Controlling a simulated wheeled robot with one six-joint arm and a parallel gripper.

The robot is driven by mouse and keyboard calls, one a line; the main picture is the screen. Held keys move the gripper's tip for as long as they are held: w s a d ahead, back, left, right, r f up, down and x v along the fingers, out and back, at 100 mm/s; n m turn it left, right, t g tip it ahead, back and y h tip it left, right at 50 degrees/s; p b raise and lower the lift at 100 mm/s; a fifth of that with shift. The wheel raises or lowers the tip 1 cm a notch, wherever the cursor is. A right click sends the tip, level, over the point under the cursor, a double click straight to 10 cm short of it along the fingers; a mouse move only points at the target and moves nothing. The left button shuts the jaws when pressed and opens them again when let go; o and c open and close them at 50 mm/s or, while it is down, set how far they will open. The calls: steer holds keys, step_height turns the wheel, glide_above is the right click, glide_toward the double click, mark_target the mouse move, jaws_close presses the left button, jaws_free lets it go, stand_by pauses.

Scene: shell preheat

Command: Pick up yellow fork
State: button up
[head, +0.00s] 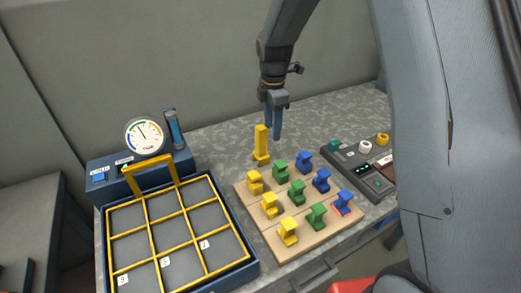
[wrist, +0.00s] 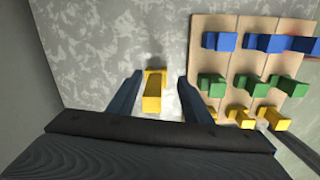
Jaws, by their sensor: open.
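The yellow fork (head: 261,144) stands upright on the grey speckled table, just behind the wooden board. In the wrist view the yellow fork (wrist: 153,92) lies between my two blue fingers, seen from above, with a gap on each side. My gripper (head: 273,137) is open and points down. In the head view its fingers are beside the fork's upper part, to the right. In the wrist view my gripper (wrist: 154,85) holds nothing, and no contact with the fork shows.
A wooden board (head: 296,248) with yellow, green and blue blocks stands close to the fork. A blue tray with a yellow grid (head: 249,266) is at left, with a gauge box (head: 104,178) behind it. A control panel (head: 345,166) is at right. Bare table lies behind the fork.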

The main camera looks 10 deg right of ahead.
mark_target(261, 146)
steer(key=a, duration=0.1)
steer(key=a+n+p, duration=0.1)
steer(key=shift+w+a+f+n, duration=0.15)
steer(key=shift+a+n, duration=0.15)
steer(key=shift+a, duration=0.1)
steer(key=shift+a+f, duration=0.2)
steer(key=shift+f, duration=0.5)
steer(key=shift+a+f+p, duration=0.2)
steer(key=shift+f+p, duration=1.45)
steer(key=shift+f, duration=1.5)
jaws_close()
